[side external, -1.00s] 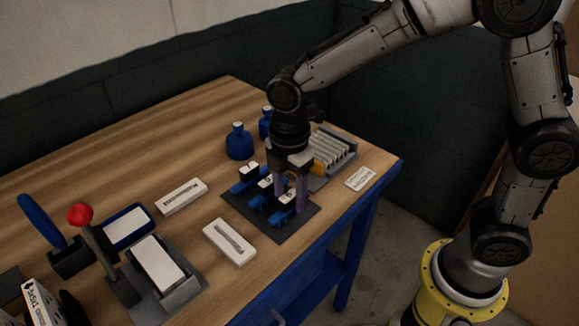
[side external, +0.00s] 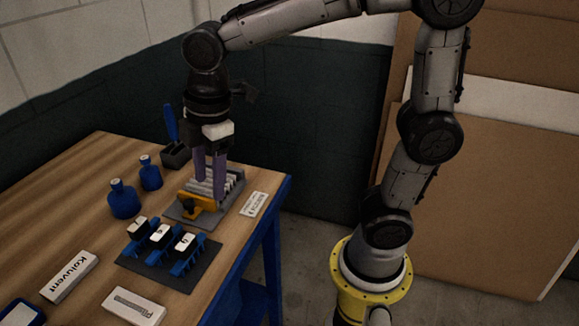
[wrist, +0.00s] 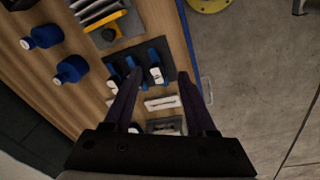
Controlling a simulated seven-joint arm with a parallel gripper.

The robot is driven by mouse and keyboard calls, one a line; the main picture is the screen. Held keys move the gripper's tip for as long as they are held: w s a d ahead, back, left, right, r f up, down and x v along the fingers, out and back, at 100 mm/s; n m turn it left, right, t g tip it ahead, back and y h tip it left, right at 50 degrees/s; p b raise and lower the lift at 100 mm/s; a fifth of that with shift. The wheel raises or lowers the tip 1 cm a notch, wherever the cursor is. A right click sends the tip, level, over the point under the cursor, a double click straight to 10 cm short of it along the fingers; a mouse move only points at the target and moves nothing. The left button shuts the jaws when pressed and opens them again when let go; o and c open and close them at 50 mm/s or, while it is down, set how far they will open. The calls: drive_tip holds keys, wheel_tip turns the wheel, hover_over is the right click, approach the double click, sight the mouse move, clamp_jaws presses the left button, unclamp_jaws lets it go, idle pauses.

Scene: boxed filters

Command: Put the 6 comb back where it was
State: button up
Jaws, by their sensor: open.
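Three blue combs with white label tabs stand in a row on a dark mat (side external: 130,261). The nearest comb (side external: 186,243) has a tab that reads like a 6 or a 9; I cannot tell which. The middle comb (side external: 159,235) and the far comb (side external: 137,225) stand beside it, their marks unclear. My gripper (side external: 209,192) is open and empty, its fingers pointing down, apart from the combs. In the side view it overlaps the grey ribbed rack (side external: 236,186). In the wrist view (wrist: 160,75) its fingertips frame part of the mat and combs below.
An orange-yellow part (side external: 196,203) sits at the rack's near end. Two blue bottles (side external: 124,200) stand left of the rack, with a blue-handled tool (side external: 171,125) behind. White label plates lie near the mat, one marked Kaluvent (side external: 69,276). The table's right edge is close to the rack.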

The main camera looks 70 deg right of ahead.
drive_tip(key=s+d+m+t, duration=0.4)
drive_tip(key=s+d+m, duration=0.4)
drive_tip(key=s+m, duration=0.5)
drive_tip(key=shift+s+d+f, duration=0.15)
drive_tip(key=shift+d+f, duration=0.05)
drive_tip(key=shift+d, duration=0.05)
idle(0.4)
